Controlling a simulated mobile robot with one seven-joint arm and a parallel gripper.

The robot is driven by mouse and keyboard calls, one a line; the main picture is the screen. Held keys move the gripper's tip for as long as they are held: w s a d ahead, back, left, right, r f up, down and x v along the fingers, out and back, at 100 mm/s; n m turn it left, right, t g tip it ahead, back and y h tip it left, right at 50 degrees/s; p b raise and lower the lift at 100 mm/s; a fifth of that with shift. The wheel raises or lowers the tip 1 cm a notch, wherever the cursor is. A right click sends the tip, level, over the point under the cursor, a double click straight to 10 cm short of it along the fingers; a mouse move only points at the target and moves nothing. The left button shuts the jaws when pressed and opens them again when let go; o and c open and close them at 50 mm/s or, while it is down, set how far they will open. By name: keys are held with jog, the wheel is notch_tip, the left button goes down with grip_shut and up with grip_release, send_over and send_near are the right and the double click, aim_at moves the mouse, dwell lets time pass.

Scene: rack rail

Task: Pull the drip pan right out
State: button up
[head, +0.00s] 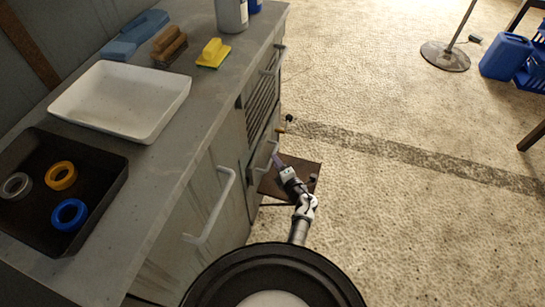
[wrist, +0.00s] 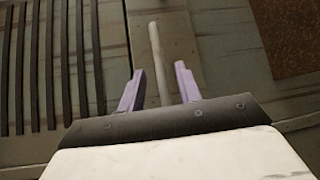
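A flat brown panel (head: 297,170) juts out low from the cabinet front in the head view, partly behind my arm. It may be the drip pan, but I cannot tell for sure. A rusty brown surface (wrist: 290,35) at the upper right of the wrist view may be the same thing. My gripper (head: 276,158) is at the cabinet front beside this panel. In the wrist view my gripper (wrist: 158,82) has its two lilac fingers apart. A pale bar handle (wrist: 155,45) shows in the gap between them; I see no finger touching it.
The grey cabinet has a vented panel (head: 262,103) and other bar handles (head: 213,205). On its top are a white tray (head: 93,118), a dark tray (head: 110,190) with rings, and brushes. Open floor (head: 400,220) lies right; a stand base (head: 445,57) is farther back.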

jog(key=shift+x, duration=2.25)
grip_shut()
